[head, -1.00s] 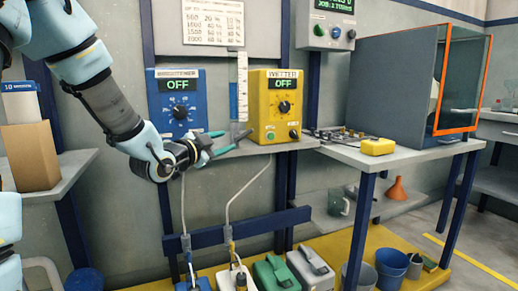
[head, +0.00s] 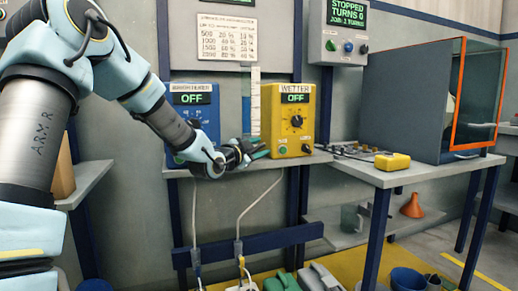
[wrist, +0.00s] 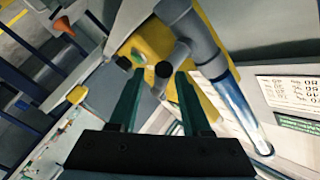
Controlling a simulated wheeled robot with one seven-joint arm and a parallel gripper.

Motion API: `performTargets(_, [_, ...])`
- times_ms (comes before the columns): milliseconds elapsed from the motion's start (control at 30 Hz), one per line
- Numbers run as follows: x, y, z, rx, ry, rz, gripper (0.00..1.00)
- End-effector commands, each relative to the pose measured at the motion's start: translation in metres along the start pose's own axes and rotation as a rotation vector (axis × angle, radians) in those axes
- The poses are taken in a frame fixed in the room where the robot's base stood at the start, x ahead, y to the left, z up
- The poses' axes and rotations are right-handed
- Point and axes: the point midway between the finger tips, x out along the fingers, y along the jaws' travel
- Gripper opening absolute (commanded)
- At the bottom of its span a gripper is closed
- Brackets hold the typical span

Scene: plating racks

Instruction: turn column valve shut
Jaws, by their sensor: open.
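The clear column (head: 255,97) with blue liquid stands upright between the two dosing boxes in the head view. In the wrist view the column (wrist: 232,102) runs diagonally to a grey fitting (wrist: 201,45). Contact cannot be told.
A yellow WETTER box (head: 289,122) is right of the column, and a blue box (head: 193,98), partly behind my arm, is left. Both read OFF. A shelf (head: 313,157) runs beneath. A bench (head: 405,176) with a yellow block (head: 392,161) stands right.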

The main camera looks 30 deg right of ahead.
Motion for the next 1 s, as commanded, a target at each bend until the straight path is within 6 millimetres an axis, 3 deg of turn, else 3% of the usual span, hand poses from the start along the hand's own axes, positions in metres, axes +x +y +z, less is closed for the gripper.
performTargets(167, [-0.0001, 0.0, 0.0, 0.0, 0.0, 0.0, 0.48])
performTargets(600, [-0.0003, -0.0004, 0.0001, 0.0, 0.0, -0.001, 0.0])
performTargets(1000, [-0.0004, -0.0005, 0.0005, -0.001, 0.0, -0.002, 0.0])
